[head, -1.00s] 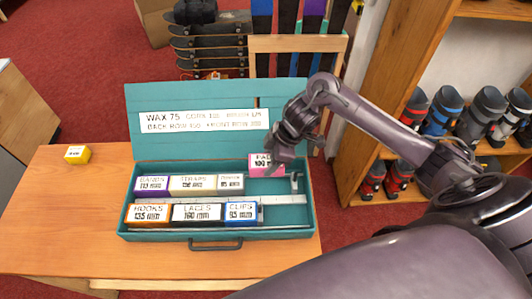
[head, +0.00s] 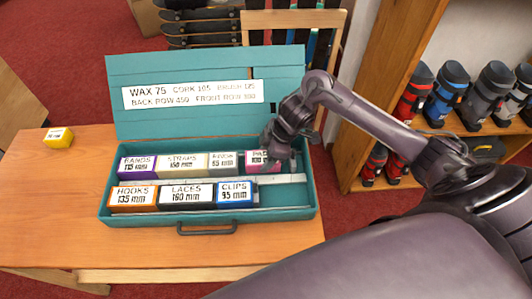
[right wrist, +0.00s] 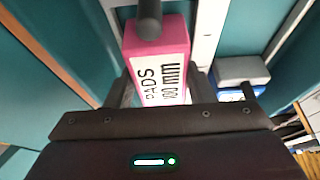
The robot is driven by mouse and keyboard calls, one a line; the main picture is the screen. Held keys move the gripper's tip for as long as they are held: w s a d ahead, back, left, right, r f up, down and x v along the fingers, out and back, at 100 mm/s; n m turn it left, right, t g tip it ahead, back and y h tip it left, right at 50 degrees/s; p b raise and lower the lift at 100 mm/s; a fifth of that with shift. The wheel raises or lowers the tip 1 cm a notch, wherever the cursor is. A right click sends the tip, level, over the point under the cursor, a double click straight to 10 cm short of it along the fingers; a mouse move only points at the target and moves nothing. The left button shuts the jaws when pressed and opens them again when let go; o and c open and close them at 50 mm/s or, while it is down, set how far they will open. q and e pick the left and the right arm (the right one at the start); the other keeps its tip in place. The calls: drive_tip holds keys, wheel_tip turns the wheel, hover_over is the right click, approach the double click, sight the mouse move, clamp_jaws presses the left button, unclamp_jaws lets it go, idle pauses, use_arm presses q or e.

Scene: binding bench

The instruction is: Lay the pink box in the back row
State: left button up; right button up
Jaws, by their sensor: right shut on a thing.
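The pink box (head: 250,168), labelled PADS 100 mm, is at the right end of the back row in the teal case (head: 310,198). It is beside the grey-white 65 mm box (head: 223,164), about level with it. I cannot tell whether it rests on the case floor. My right gripper (head: 277,165) is shut on it from above and hides its right part. In the right wrist view the pink box (right wrist: 158,58) sits between the two fingers. The back row also holds the purple BANDS box (head: 136,166) and the cream STRAPS box (head: 181,165). My left gripper is not in view.
The front row holds the orange HOOKS (head: 134,197), black LACES (head: 187,195) and blue CLIPS (head: 235,194) boxes, with free room at its right. A light divider (head: 283,180) separates the rows. The open lid (head: 200,65) stands behind. A yellow box (head: 58,137) is on the table's left.

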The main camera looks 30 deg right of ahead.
drive_tip(key=shift+f, duration=0.2)
idle(0.5)
drive_tip(key=o, duration=1.1)
drive_tip(key=v, duration=0.7)
drive_tip(key=shift+d+r, duration=0.2)
drive_tip(key=shift+r, duration=0.15)
drive_tip(key=shift+s, duration=0.1)
